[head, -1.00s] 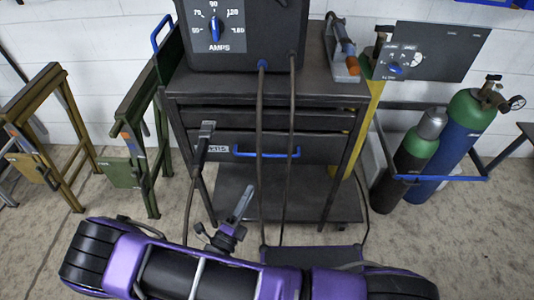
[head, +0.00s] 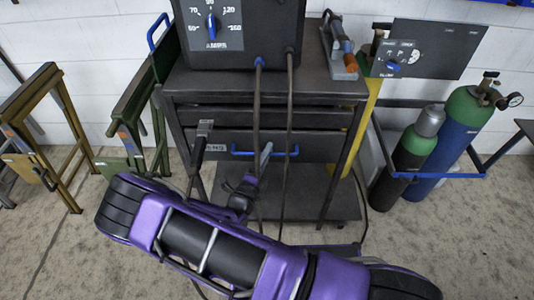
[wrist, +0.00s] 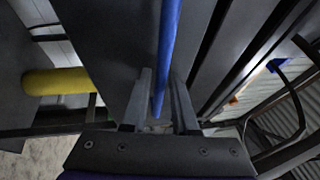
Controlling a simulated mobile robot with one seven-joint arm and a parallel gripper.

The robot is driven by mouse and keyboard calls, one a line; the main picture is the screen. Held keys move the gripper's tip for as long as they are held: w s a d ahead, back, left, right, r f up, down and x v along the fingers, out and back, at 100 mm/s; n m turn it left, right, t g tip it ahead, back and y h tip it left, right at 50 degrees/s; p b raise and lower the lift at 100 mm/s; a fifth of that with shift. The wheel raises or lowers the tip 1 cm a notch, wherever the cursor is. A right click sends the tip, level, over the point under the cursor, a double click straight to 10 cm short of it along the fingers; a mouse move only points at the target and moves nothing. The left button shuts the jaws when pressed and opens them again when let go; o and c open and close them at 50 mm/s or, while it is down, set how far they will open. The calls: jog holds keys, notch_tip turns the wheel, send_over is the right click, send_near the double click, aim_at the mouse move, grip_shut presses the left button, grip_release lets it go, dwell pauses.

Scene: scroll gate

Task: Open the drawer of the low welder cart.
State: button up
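The low welder cart (head: 180,82) is dark grey and stands against the wall. Its drawer (head: 318,146) looks shut and has a horizontal blue handle bar (head: 284,153), which also shows in the wrist view (wrist: 168,45). My gripper (head: 265,155) is at the middle of the handle in the head view. In the wrist view my gripper (wrist: 162,85) is open, with one finger on each side of the blue bar. A gap shows between the fingers and the bar; I cannot tell whether either touches it. My arm hides part of the cart's lower area.
A welder (head: 245,40) sits on the cart, and two dark cables (head: 289,110) hang across the drawer front. A clamp (head: 201,140) hangs at the drawer's left. Gas cylinders (head: 414,155) stand right; green (head: 135,110) and yellow (head: 52,130) stands are left.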

grip_shut()
dwell(1.4)
